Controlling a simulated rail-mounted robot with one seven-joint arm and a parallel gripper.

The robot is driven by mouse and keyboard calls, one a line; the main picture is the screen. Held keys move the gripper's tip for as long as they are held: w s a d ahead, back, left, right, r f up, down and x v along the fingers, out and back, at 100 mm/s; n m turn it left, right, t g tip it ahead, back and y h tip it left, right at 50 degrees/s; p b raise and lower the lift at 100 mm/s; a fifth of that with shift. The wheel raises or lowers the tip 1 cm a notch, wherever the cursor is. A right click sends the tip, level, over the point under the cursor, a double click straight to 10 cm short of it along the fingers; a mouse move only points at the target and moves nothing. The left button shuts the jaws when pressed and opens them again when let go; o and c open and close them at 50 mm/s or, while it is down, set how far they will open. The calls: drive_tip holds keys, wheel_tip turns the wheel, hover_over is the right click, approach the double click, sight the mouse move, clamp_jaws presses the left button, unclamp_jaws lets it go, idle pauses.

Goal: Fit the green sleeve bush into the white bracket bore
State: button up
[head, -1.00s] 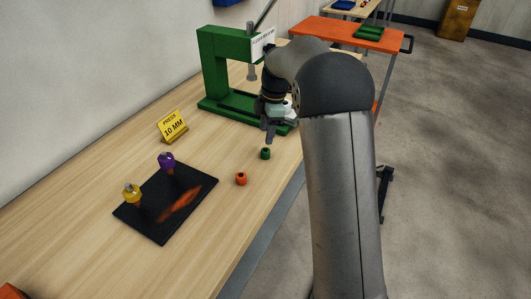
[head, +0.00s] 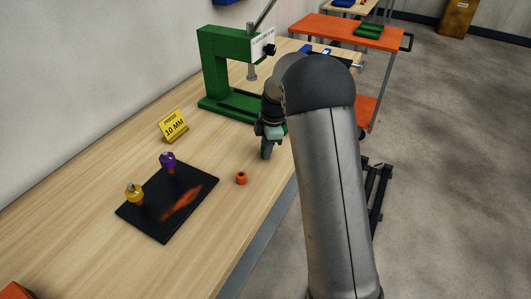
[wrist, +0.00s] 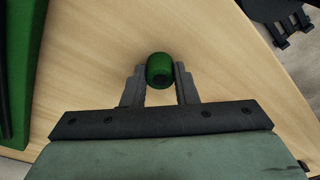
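In the head view my gripper (head: 267,150) points down, low over the wooden bench, and hides the bush. I cannot make out a white bracket or its bore in these frames.
A green press (head: 215,65) stands behind my gripper. An orange bush (head: 241,178) lies in front. A black mat (head: 150,227) at left carries a purple-topped piece (head: 168,160) and a yellow-topped piece (head: 134,193). A yellow sign (head: 173,126) and orange cart (head: 350,32) stand farther back.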

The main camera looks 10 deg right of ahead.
drive_tip(key=c, duration=0.3)
drive_tip(key=shift+c, duration=0.2)
drive_tip(key=shift+r, duration=0.15)
